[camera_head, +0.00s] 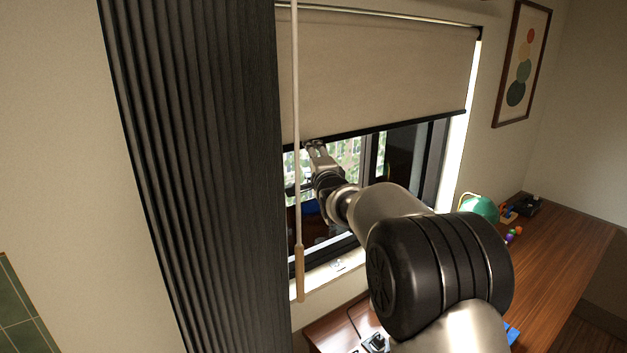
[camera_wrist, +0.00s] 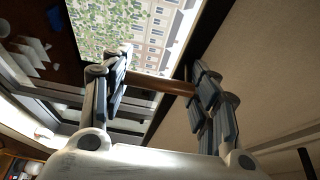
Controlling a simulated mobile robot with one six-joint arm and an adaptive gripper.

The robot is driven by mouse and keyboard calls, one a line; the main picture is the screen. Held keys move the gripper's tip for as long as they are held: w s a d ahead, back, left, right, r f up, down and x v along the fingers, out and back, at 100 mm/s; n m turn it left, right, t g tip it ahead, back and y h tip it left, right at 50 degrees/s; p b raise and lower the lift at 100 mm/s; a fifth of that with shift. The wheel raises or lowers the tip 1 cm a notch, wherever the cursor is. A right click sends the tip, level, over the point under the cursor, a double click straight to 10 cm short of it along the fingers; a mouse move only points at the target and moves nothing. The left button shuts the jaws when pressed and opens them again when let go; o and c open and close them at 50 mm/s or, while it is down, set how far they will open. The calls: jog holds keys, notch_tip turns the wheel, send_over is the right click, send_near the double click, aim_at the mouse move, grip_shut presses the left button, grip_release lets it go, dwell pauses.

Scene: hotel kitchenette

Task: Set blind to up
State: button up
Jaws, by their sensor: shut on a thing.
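The beige roller blind (camera_head: 375,70) hangs over the upper part of the window, its dark bottom rail (camera_head: 400,124) sloping across the picture. My gripper (camera_head: 312,146) is at the left part of that rail. In the wrist view the gripper (camera_wrist: 160,84) has a short brown wooden pull (camera_wrist: 158,83) between its fingers, next to the blind's edge. The blind's fabric (camera_wrist: 265,70) fills the right of that view. The pull is hidden in the head view.
A pale cord with a wooden handle (camera_head: 299,272) hangs just left of my gripper. A dark pleated curtain (camera_head: 205,160) stands further left. A wooden desk (camera_head: 560,255) with a green lamp (camera_head: 480,207) and small items is at the right.

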notch_tip(320, 180, up, 27)
jog(key=p, duration=1.9)
jog(key=shift+r, duration=0.1)
jog(key=o, duration=1.5)
jog(key=shift+o, duration=0.2)
jog(key=shift+f, duration=0.2)
send_near(309, 52)
jog(key=shift+v, duration=1.1)
